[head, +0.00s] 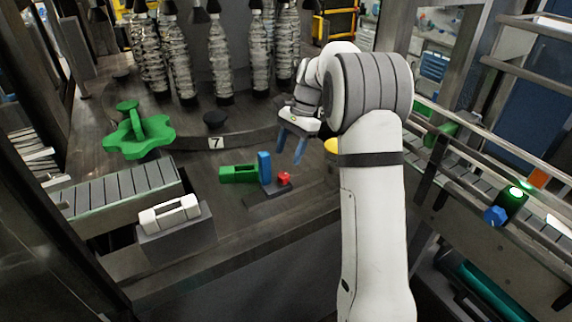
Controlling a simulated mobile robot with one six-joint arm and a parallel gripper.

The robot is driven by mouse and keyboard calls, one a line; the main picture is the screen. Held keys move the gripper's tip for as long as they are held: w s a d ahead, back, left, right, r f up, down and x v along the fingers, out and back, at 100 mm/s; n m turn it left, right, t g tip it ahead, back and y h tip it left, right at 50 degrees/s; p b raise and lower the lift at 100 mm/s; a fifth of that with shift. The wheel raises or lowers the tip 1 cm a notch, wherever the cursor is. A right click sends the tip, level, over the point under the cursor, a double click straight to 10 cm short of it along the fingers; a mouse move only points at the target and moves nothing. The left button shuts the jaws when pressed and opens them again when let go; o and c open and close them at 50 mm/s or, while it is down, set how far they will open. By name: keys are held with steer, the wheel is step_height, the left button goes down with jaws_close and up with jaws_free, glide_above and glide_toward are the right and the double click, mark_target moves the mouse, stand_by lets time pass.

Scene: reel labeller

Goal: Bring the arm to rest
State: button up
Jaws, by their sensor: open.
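My gripper (288,152) hangs from my white arm over the machine deck, just right of the blue upright block (265,167). Its two blue-grey fingers point down and stand apart, with nothing seen between them. The arm rises from the bottom of the view and bends at a large grey-ribbed joint. The fingers look to be above the small red block (284,178) on its dark base; I cannot tell the exact height.
A green channel piece (238,173) lies beside the blue block. A green star wheel (139,135) and a white handle piece (169,214) are at left. Clear bottles (181,68) stand at the back. A conveyor with rails (480,180) runs along the right.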

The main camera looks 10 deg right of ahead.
steer(key=shift+w+d+r, duration=0.1)
steer(key=shift+d+r, duration=0.15)
steer(key=shift+r, duration=0.4)
steer(key=s+a+r+n+t+h+b, duration=0.1)
steer(key=s+r+n, duration=0.2)
steer(key=s, duration=0.5)
steer(key=s+r+n+t+h+b, duration=0.1)
steer(key=s+r+n+t, duration=0.15)
steer(key=s, duration=0.55)
steer(key=s+f+n+t+h, duration=0.1)
steer(key=s+f+n, duration=0.1)
steer(key=s, duration=0.6)
steer(key=s+f+n+t, duration=0.1)
steer(key=s+f+n, duration=0.1)
steer(key=s+n, duration=0.2)
steer(key=s, duration=0.3)
steer(key=shift+s+f+h+b, duration=0.2)
steer(key=shift+s+h+b, duration=0.1)
steer(key=shift+s+h, duration=0.1)
